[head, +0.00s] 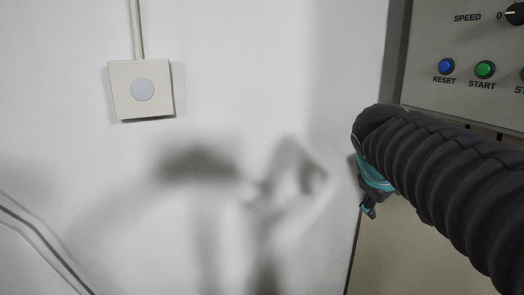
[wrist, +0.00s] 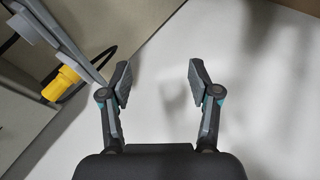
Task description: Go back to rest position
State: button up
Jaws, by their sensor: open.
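My gripper (wrist: 158,84) is open and empty in the wrist view, its two grey finger pads well apart with white wall behind them. In the head view my arm, in a dark ribbed sleeve, reaches in from the right edge. The end of the arm is in front of the edge where the white wall meets the control panel. Only a small teal and dark part of the gripper shows below the sleeve there, and the fingers are mostly hidden.
The control panel (head: 455,107) at right carries a blue RESET button (head: 446,66), a green START button (head: 485,69) and a SPEED knob (head: 515,13). A square wall switch (head: 142,90) is at left. In the wrist view a yellow part (wrist: 61,84) with a black cable is left of the fingers.

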jog(key=s+a+f+m+y, duration=0.2)
jog(key=s+a+f, duration=0.2)
jog(key=s+f, duration=0.4)
jog(key=s+a+f+m+g+y, duration=0.1)
jog(key=s+a+f+m+y, duration=0.1)
jog(key=s+f, duration=0.6)
jog(key=shift+s+a+m+y, duration=0.35)
jog(key=shift+a+m, duration=0.35)
jog(key=shift+a, duration=0.3)
